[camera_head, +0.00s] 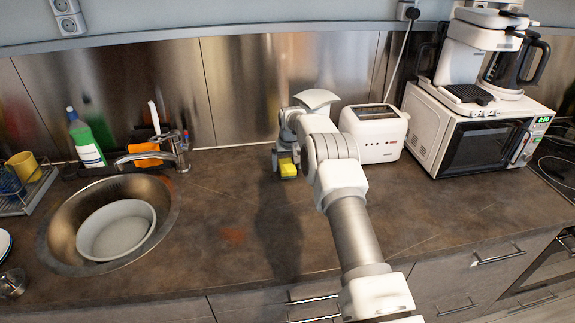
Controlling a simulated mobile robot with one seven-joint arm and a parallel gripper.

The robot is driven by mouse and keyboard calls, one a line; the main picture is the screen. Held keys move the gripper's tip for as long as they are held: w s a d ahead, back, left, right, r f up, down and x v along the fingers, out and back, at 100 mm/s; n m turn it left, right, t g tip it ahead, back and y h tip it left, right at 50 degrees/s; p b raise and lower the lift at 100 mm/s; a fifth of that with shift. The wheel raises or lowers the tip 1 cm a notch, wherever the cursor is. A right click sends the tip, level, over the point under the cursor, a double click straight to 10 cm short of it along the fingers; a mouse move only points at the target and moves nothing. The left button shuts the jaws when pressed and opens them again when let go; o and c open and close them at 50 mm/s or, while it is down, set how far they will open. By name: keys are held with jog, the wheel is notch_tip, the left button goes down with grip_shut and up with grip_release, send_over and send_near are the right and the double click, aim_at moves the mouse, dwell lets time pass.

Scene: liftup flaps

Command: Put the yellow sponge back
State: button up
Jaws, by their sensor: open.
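The yellow sponge (289,171), with a green upper side, shows right below my gripper (284,154), left of the toaster. It appears to rest on the brown countertop, but the fingers partly cover it. My gripper is open, pointing down over the sponge. I cannot tell whether the fingers touch it or stand around it. An orange item (147,158) sits by a dark holder behind the sink (52,262), beside the faucet (178,146).
A grey bowl (117,231) lies in the sink. A green-and-white bottle (86,141) stands behind it. A toaster (374,134) is right of my gripper, and a white microwave (464,130) with a coffee maker on top is further right. The counter between sink and arm is clear.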

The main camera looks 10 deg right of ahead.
jog(key=s+f+v, duration=0.1)
jog(key=s+v, duration=0.1)
jog(key=v, duration=1.1)
jog(key=s+v, duration=0.2)
jog(key=v, duration=1.2)
jog(key=s+r+t, duration=0.1)
jog(key=s+r, duration=0.3)
jog(key=s, duration=0.3)
jog(key=s+r, duration=0.4)
jog(key=s, duration=0.3)
jog(key=s+f, duration=0.2)
jog(key=s, duration=1.1)
jog(key=s+f+t, duration=0.1)
jog(key=s+f, duration=0.1)
jog(key=s, duration=1.1)
jog(key=shift+a, duration=0.1)
